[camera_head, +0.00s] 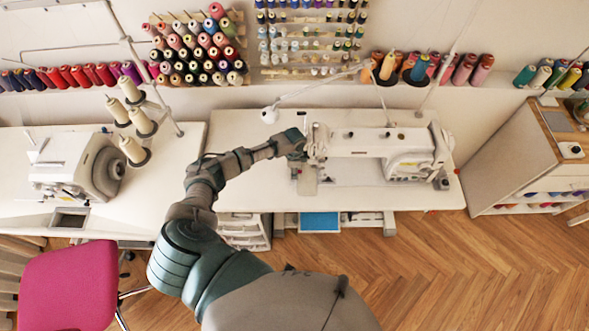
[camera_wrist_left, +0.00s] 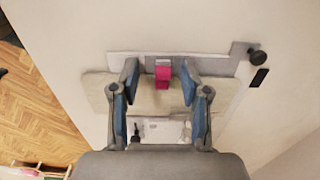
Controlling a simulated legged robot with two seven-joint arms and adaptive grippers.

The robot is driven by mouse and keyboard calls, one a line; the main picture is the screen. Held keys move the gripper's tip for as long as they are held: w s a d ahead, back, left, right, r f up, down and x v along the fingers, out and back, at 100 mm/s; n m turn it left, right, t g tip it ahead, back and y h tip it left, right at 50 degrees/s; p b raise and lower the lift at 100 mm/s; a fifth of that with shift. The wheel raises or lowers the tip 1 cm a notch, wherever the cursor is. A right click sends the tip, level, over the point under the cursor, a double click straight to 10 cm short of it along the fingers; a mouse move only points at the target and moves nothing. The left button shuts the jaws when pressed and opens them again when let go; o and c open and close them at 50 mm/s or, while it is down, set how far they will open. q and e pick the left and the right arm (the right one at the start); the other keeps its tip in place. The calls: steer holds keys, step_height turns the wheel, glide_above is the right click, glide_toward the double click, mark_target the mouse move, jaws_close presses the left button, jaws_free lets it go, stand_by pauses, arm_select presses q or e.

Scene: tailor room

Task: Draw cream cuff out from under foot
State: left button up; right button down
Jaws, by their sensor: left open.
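The cream cuff (camera_wrist_left: 96,92) lies flat in the left wrist view, a pale beige strip running crosswise over the grey machine bed (camera_wrist_left: 222,62). A small magenta piece (camera_wrist_left: 162,78) stands over the middle of the cuff; I cannot tell if it is the foot. My left gripper (camera_wrist_left: 160,70) is open, its two blue-padded fingers on either side of the magenta piece, above the cuff. Contact with the cuff cannot be told. In the head view my left gripper (camera_head: 304,148) is at the left end of the white sewing machine (camera_head: 365,143), largely hiding the foot. My right gripper is not seen.
The machine stands on a white table (camera_head: 250,190). Another machine (camera_head: 75,165) and cones of thread (camera_head: 133,150) stand to the left. Bare table lies left of the gripper.

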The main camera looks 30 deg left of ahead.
mark_target(287, 172)
arm_select(q)
steer(key=shift+a, duration=0.15)
steer(key=shift+a+f, duration=0.1)
steer(key=shift+a, duration=0.35)
steer(key=c, duration=0.8)
steer(key=shift+a+f, duration=0.1)
steer(key=shift+a, duration=0.05)
jaws_close()
steer(key=shift+s+d, duration=0.1)
steer(key=shift+d, duration=0.1)
steer(key=shift+s+r, duration=0.15)
steer(key=shift+r, duration=0.05)
steer(key=shift+s+a+p, duration=0.2)
steer(key=shift+a+p, duration=0.1)
steer(key=shift+p, duration=0.15)
steer(key=shift+s+a, duration=0.15)
steer(key=shift+a, duration=0.25)
steer(key=shift+a+f, duration=0.1)
steer(key=shift+a, duration=0.2)
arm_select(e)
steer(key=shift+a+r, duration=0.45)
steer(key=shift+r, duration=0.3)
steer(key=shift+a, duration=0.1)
